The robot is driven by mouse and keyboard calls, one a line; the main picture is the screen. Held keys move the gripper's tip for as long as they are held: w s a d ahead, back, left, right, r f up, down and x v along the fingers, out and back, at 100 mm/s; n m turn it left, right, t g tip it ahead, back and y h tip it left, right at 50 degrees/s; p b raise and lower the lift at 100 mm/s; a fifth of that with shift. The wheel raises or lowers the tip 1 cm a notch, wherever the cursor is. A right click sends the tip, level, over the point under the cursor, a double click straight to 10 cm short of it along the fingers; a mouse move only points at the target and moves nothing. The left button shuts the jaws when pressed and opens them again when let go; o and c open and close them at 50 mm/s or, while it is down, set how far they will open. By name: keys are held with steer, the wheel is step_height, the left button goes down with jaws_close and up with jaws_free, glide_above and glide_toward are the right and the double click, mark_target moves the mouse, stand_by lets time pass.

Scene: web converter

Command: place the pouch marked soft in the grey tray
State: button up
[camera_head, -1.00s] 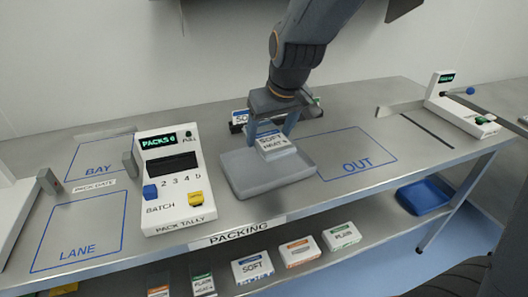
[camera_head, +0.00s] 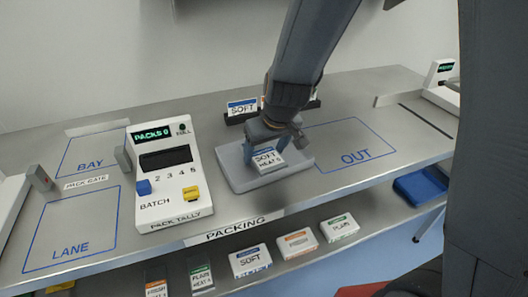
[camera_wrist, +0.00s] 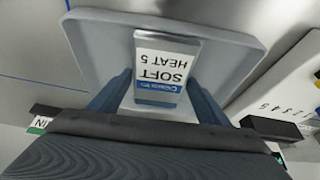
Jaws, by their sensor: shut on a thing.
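The pouch marked soft (camera_head: 267,159) is white with a blue band and reads SOFT HEAT 5 in the wrist view (camera_wrist: 160,68). My gripper (camera_head: 268,152) points down with its fingers on either side of the pouch, shut on it. The grey tray (camera_head: 238,180) lies on the bench under the pouch, and its rim also shows in the wrist view (camera_wrist: 100,22). The pouch is within the tray's outline; whether it touches the floor of the tray I cannot tell.
The white pack tally box (camera_head: 172,180) stands close left of the tray. A dark holder with a SOFT card (camera_head: 242,107) is behind it. The marked OUT area (camera_head: 350,150) at right is clear. Several small boxes, one marked SOFT (camera_head: 250,262), sit on the lower shelf.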

steer(key=shift+f, duration=0.15)
steer(key=o, duration=1.2)
steer(key=shift+c, duration=0.2)
steer(key=shift+r, duration=0.2)
steer(key=shift+s+r, duration=0.1)
steer(key=shift+r, duration=0.25)
steer(key=v, duration=1.1)
steer(key=s+d+f+m, duration=0.1)
steer(key=d, duration=0.1)
steer(key=s+d+f+g+h, duration=0.1)
steer(key=s+d+f, duration=0.1)
steer(key=d, duration=0.1)
steer(key=s+d+f+m, duration=0.1)
steer(key=s+d+f, duration=0.1)
steer(key=d, duration=0.1)
steer(key=shift+s+d+f+m+g, duration=0.2)
steer(key=shift+f+m+g, duration=0.1)
steer(key=shift+g, duration=0.1)
steer(key=s+d+f+m+g, duration=0.1)
steer(key=s+d+f, duration=0.2)
steer(key=s+d, duration=0.1)
steer(key=shift+s+d+m+h, duration=0.2)
steer(key=shift+s+m+h, duration=0.2)
steer(key=shift+s, duration=0.15)
steer(key=shift+f, duration=0.1)
